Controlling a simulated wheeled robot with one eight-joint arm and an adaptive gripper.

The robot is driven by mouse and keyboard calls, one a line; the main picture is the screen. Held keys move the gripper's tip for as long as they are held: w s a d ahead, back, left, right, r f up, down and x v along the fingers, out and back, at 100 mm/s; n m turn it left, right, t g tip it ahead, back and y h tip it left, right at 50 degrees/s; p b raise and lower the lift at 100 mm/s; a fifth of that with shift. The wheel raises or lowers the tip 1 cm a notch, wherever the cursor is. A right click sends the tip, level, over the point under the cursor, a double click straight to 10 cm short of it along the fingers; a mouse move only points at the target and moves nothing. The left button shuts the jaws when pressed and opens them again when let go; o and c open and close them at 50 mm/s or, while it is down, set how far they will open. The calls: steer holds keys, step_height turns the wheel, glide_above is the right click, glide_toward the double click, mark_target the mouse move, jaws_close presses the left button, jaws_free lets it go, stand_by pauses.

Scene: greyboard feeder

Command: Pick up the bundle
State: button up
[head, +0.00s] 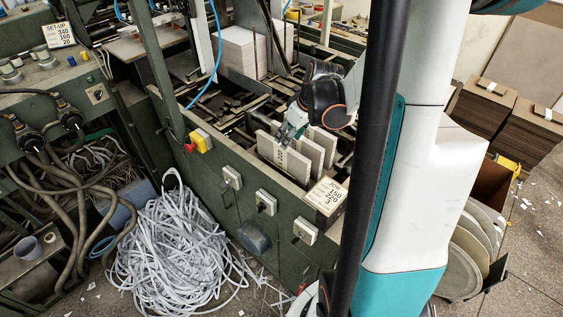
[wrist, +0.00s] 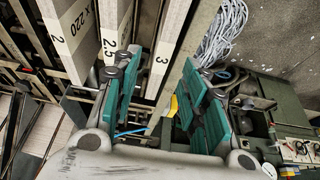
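Several upright greyboard bundles stand side by side in the feeder. In the head view the front bundle (head: 285,166) has partly hidden print, with further bundles (head: 323,140) behind it. In the wrist view the edges are marked 3 (wrist: 163,58), 2.5 (wrist: 117,30) and 2 (wrist: 78,40). A job card (head: 325,194) reads JOB 150 220 3. My gripper (head: 288,133) is over the front bundle; in the wrist view (wrist: 155,98) its teal fingers are spread. The bundle marked 3 shows between them in the picture. I cannot tell any contact.
The green feeder wall (head: 225,170) runs in front of the bundles. A taller board stack (head: 245,50) stands behind. Pale strips (head: 175,255) are heaped on the floor at left. Brown board stacks (head: 525,130) stand at right. A SET-UP card (head: 58,35) is at upper left.

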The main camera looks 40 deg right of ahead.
mark_target(294, 164)
steer(key=shift+b+x, duration=0.45)
steer(key=shift+x, duration=2.1)
steer(key=shift+s+a, duration=0.1)
steer(key=shift+a, duration=0.05)
jaws_close()
